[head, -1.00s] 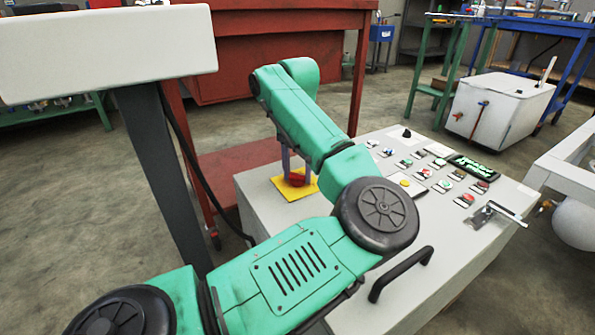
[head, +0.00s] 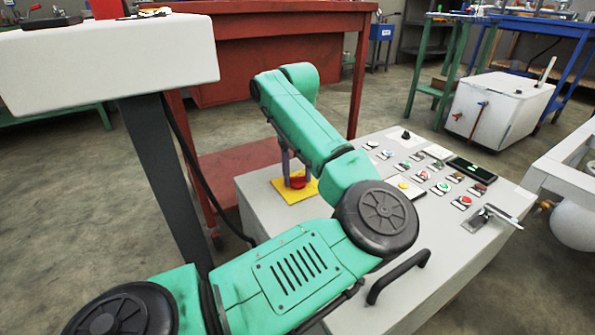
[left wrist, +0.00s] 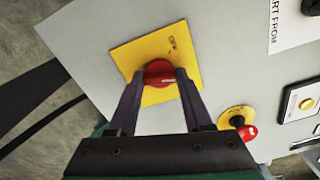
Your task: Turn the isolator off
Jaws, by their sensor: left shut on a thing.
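The isolator is a red rotary knob (head: 298,181) on a square yellow plate (head: 290,195), at the left end of the grey control cabinet top. In the left wrist view the red knob (left wrist: 158,68) sits between the two fingers of my left gripper (left wrist: 160,78), which is shut on it. A pale mark on the knob points right in that view. Small lettering (left wrist: 173,46) on the yellow plate (left wrist: 190,62) is hard to read. My left gripper (head: 293,168) reaches down to the knob in the head view. My right gripper is not in view.
The cabinet top (head: 340,215) carries several buttons, a dark display (head: 470,168) and a black handle (head: 400,276). A red-and-yellow control (left wrist: 238,118) is beside the isolator plate in the wrist view. A dark post (head: 160,180) stands left; a red bench (head: 280,50) stands behind.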

